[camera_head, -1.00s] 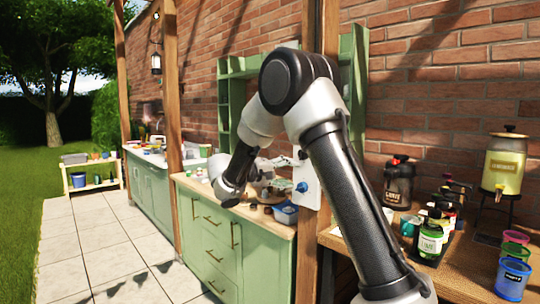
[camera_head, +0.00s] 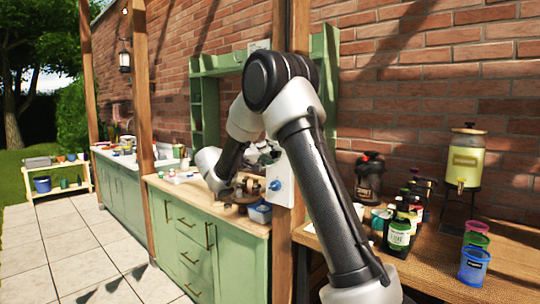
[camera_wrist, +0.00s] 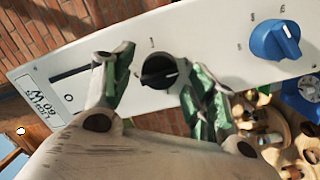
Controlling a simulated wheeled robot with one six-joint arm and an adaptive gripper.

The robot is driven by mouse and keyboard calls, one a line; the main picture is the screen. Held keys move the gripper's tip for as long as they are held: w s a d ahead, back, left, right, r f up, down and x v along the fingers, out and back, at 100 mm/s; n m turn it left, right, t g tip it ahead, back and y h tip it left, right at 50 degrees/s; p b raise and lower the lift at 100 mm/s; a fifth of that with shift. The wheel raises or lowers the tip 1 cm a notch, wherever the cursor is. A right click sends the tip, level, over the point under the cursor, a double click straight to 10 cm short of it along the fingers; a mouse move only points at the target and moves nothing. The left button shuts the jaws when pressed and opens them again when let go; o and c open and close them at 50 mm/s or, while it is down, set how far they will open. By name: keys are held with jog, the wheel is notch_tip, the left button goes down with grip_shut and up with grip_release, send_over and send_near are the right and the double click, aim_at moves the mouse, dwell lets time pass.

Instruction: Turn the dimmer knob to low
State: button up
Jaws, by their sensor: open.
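A white control panel (camera_wrist: 215,45) crosses the wrist view at a slant. It carries a black knob (camera_wrist: 160,72) with a pale pointer mark and a larger blue knob (camera_wrist: 275,40) with numbers around it. I cannot tell which one is the dimmer. My gripper (camera_wrist: 158,76) is open, its green-padded fingers on either side of the black knob; contact cannot be told. In the head view the panel (camera_head: 285,196) is on the wooden post, its blue knob (camera_head: 275,185) facing out; my arm hides part of the gripper.
A slot (camera_wrist: 75,73) and a printed label (camera_wrist: 42,105) lie left of the black knob. A green cabinet counter (camera_head: 205,250) with small items stands left of the post. Bottles (camera_head: 400,232), cups (camera_head: 474,264) and a drink dispenser (camera_head: 465,160) stand on the right table.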

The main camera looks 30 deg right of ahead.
jog(key=c, duration=1)
jog(key=shift+c, duration=0.2)
jog(key=shift+n, duration=0.4)
jog(key=n, duration=0.3)
jog(key=shift+f+n+h, duration=0.1)
jog(key=shift+n+h, duration=0.2)
jog(key=shift+n, duration=0.1)
jog(key=n+t, duration=0.1)
jog(key=n, duration=0.3)
jog(key=shift+s+f+n, duration=0.1)
jog(key=shift+n, duration=0.3)
jog(key=n, duration=0.5)
jog(key=n+t, duration=0.1)
jog(key=n, duration=0.4)
jog(key=shift+s+d+f+n+t, duration=0.1)
jog(key=shift+s+n+t, duration=0.05)
jog(key=shift+n+t, duration=0.2)
jog(key=shift+n, duration=0.25)
